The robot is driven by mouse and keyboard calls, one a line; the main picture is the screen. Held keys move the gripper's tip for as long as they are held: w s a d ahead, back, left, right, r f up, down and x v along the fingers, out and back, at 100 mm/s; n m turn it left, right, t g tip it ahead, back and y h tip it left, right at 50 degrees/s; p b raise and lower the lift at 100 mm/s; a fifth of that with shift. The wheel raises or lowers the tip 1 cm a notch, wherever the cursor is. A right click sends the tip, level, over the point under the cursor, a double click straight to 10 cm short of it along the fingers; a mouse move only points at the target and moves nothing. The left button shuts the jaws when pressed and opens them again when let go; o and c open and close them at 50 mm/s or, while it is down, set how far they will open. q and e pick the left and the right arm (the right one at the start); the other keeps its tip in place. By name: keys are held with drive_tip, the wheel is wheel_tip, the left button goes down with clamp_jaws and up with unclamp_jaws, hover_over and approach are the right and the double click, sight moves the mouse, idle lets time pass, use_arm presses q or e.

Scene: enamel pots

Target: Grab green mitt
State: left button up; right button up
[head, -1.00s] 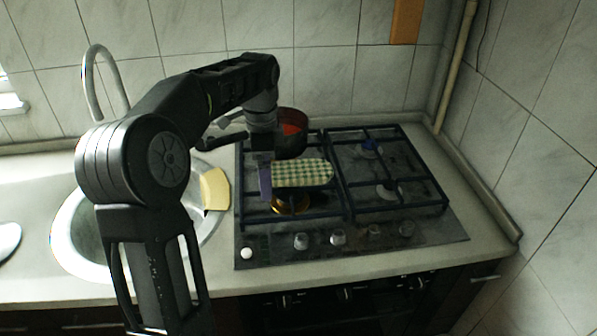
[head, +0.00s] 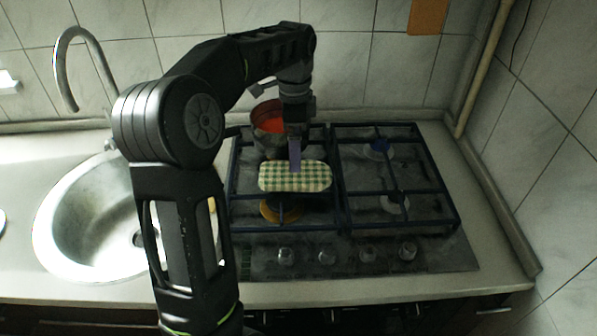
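The green mitt (head: 280,178) is a green-and-white checked, rounded oblong. It lies across the front-left burner area of the gas stove. My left gripper (head: 295,160) points down from above, its purple finger overlapping the mitt's far edge near the middle. Only one finger face shows, so I cannot tell how wide the gripper is or whether it touches the mitt. My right gripper is not in view.
A pot with a red inside (head: 268,125) stands on the back-left burner, close behind my gripper. The stove's right half (head: 390,180) is empty. A round metal sink (head: 85,235) lies to the left, and a tiled wall is behind.

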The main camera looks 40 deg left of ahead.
use_arm(q)
drive_tip(key=shift+f, duration=1.3)
wheel_tip(320, 180, down, 5)
drive_tip(key=shift+f+p, duration=0.1)
drive_tip(key=shift+p, duration=0.65)
drive_tip(key=shift+c, duration=0.3)
drive_tip(key=c, duration=1.1)
wheel_tip(320, 180, up, 10)
drive_tip(key=shift+r+b, duration=0.1)
drive_tip(key=shift+b, duration=0.45)
